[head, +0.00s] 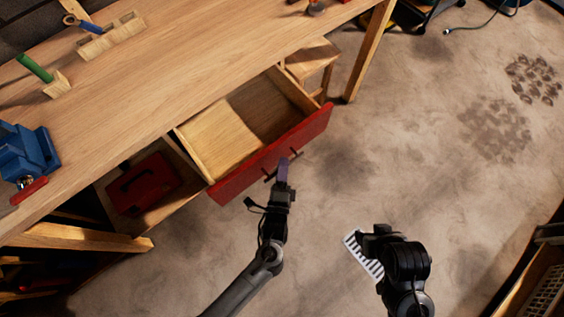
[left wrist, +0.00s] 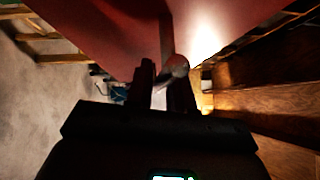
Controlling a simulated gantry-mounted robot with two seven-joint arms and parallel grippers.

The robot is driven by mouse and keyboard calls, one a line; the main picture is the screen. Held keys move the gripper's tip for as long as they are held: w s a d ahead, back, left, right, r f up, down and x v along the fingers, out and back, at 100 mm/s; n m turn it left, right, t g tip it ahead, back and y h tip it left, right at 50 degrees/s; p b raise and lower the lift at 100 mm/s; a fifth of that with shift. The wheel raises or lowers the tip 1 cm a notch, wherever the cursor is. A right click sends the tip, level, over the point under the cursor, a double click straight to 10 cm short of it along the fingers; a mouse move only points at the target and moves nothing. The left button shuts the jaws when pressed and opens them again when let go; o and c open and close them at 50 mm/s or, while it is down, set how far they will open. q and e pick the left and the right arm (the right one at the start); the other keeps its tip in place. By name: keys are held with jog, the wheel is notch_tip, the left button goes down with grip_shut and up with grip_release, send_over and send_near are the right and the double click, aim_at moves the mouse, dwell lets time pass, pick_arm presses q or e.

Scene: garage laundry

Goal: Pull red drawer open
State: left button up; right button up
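The red drawer (head: 235,182) under the wooden workbench stands well open, and its pale wooden inside looks empty. Its dark bar handle (head: 296,154) is on the middle of the red front. My left gripper (head: 283,168) is at the middle of the handle. In the left wrist view, the red front (left wrist: 105,35) fills the top, and the handle (left wrist: 167,40) runs down between the close-set fingers of the left gripper (left wrist: 163,90). The fingers look closed on it. My right gripper (head: 362,240) hangs over the floor, away from the drawer; its fingers do not show clearly.
The workbench top (head: 170,80) carries a blue vise (head: 25,155) and wooden tool holders (head: 112,37). A red toolbox (head: 143,185) sits on the shelf below, left of the drawer. A wooden stool (head: 315,58) stands behind the drawer. The floor (head: 420,130) in front is mostly clear.

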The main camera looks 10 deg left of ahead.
pick_arm(q)
jog(key=shift+o, duration=1)
jog(key=shift+s, duration=0.1)
jog(key=s+f+p, duration=0.1)
jog(key=s, duration=0.9)
jog(key=shift+s+f, duration=0.25)
jog(key=shift+s, duration=0.05)
jog(key=shift+d, duration=0.1)
